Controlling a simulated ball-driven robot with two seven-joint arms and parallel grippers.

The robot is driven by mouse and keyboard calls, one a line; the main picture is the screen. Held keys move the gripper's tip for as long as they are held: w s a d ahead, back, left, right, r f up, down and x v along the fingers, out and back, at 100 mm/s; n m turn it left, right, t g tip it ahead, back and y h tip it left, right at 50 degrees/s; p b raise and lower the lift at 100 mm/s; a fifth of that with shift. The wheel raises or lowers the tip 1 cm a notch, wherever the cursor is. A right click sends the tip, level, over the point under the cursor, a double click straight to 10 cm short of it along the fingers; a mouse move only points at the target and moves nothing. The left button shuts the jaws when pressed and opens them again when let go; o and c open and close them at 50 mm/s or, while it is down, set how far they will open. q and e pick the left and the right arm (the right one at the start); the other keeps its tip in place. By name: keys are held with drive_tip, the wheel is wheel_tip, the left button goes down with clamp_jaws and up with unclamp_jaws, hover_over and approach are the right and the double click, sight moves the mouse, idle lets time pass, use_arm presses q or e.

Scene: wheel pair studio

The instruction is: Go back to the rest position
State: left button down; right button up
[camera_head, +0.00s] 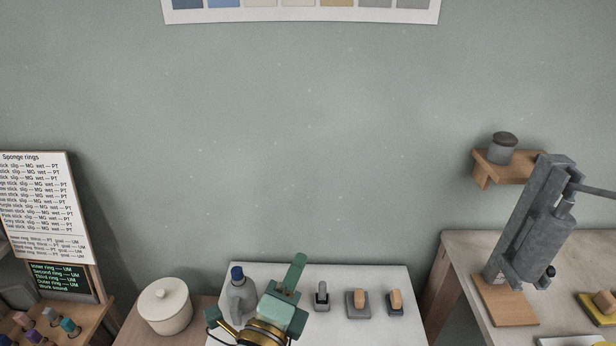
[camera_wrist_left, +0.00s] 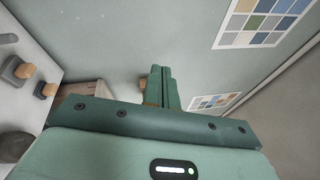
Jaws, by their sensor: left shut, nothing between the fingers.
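My left gripper (camera_head: 297,260) is green and points up at the bottom middle of the head view, in front of the white board on the low table. In the left wrist view its two fingers (camera_wrist_left: 162,72) stand side by side, pressed together with nothing between them. It touches no object that I can see. My right gripper is in neither view.
A white board (camera_head: 398,281) carries a grey bottle (camera_head: 238,300) and several small grey tools with wooden knobs. A lidded white pot (camera_head: 165,306) stands left. A grey press (camera_head: 535,225) stands on the right bench (camera_head: 458,262). The wall space above is clear.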

use_arm(q)
drive_tip(key=s+a+f+n+g+y, duration=0.25)
drive_tip(key=a+f+n+y, duration=0.3)
drive_tip(key=a, duration=0.35)
drive_tip(key=s+a+f+n+g+y, duration=0.2)
drive_tip(key=a+f+n+g+y, duration=0.15)
drive_tip(key=a+n, duration=0.45)
drive_tip(key=s+a+f+n+g+y, duration=0.2)
drive_tip(key=s+a+f+n+g, duration=0.35)
drive_tip(key=s+a, duration=0.6)
drive_tip(key=s+d+f+g+h+b, duration=0.1)
drive_tip(key=s+d+f, duration=0.15)
drive_tip(key=f, duration=1.15)
drive_tip(key=s+d+f+g+h+b, duration=0.1)
drive_tip(key=d+f+g+b, duration=0.15)
drive_tip(key=f, duration=1.15)
drive_tip(key=s+f+n+g+h+b, duration=0.2)
drive_tip(key=s+f, duration=1.7)
drive_tip(key=s, duration=0.1)
drive_tip(key=shift+s+d+f, duration=0.15)
drive_tip(key=shift+s+f, duration=0.1)
